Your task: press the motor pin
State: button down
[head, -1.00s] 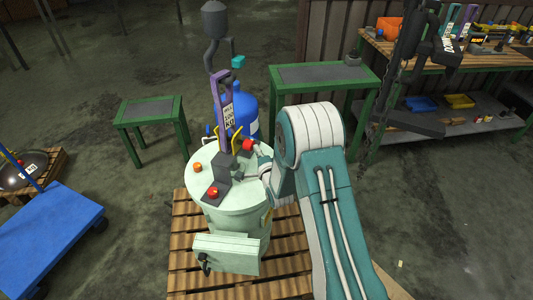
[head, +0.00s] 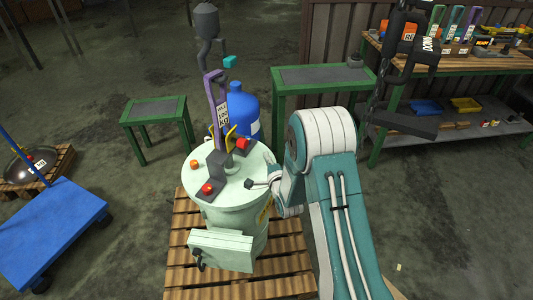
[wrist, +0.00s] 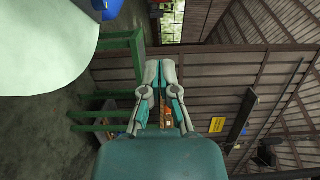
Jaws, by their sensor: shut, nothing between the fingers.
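The pale green drum-shaped machine (head: 235,225) stands upright on a wooden pallet. On its lid are a red knob (head: 243,143) at the back, a red knob (head: 208,188) on a dark block at the front, and a small orange knob (head: 194,164) at the left. I cannot tell which of these parts is the motor pin. My gripper (head: 250,184) is shut and empty over the right part of the lid, right of the front red knob. In the wrist view its fingers (wrist: 161,64) are together, and the pale lid (wrist: 45,40) fills the upper left.
A blue bottle (head: 243,105) stands behind the machine. Green tables (head: 325,76) stand behind. A blue cart (head: 50,230) is at the left. A workbench with tools (head: 460,65) is at the back right.

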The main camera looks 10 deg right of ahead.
jog(key=shift+a+v, duration=0.7)
jog(key=shift+v, duration=2.7)
jog(key=s+d+r+n+g+h, duration=0.2)
jog(key=s+r+n+g, duration=0.15)
jog(key=r, duration=0.45)
jog(key=s+d+r+n+g+h, duration=0.15)
jog(key=r+n, duration=0.25)
jog(key=r, duration=0.4)
jog(key=s+r+n+g, duration=0.3)
jog(key=s+n, duration=0.1)
jog(key=s, duration=0.9)
jog(key=s+d+r+n+g, duration=0.1)
jog(key=s+r+n+g, duration=0.3)
jog(key=s, duration=0.9)
jog(key=shift+r, duration=0.15)
jog(key=shift+s+d, duration=0.1)
jog(key=shift+s, duration=0.05)
